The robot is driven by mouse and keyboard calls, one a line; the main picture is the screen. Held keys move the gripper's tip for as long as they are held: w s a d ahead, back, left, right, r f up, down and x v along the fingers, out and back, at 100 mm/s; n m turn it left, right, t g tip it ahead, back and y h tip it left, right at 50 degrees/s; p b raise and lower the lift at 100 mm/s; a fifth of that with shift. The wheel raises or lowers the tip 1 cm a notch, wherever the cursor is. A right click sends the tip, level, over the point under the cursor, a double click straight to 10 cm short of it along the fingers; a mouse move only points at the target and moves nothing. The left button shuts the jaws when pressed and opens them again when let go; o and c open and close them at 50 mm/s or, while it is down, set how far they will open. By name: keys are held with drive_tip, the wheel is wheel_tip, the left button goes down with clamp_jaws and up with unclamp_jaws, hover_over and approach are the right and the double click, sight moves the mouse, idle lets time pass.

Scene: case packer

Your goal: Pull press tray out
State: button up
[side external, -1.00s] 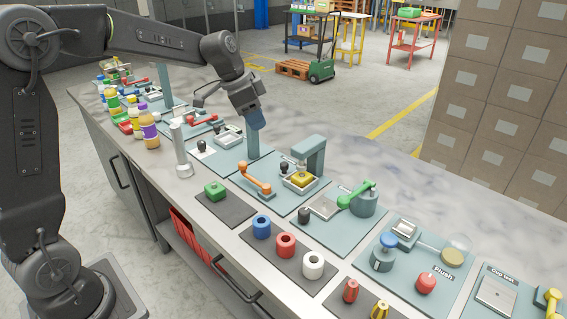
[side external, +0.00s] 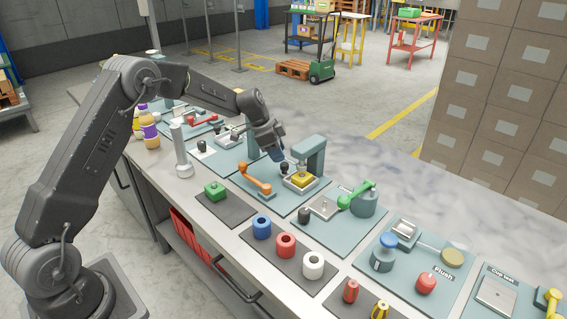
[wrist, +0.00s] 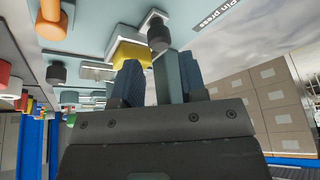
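The press tray (side external: 303,189) is a light metal tray with a yellow block (side external: 299,179) in it. It sits at the foot of the teal press (side external: 314,153). A black knob (side external: 284,167) stands at its back left; the knob also shows in the wrist view (wrist: 158,35), ahead of the fingers, with the yellow block (wrist: 130,52) beside it. My gripper (side external: 277,156) is just above and behind the knob, apparently not touching it. In the wrist view my blue fingers (wrist: 160,78) are apart, with a teal post seen between them. No held object shows.
An orange lever (side external: 255,179) stands left of the tray on the same plate. A green-handled station (side external: 357,196) is to the right. The bench behind the press is clear.

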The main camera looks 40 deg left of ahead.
sight(284, 163)
drive_tip(key=shift+x, duration=2.4)
clamp_jaws()
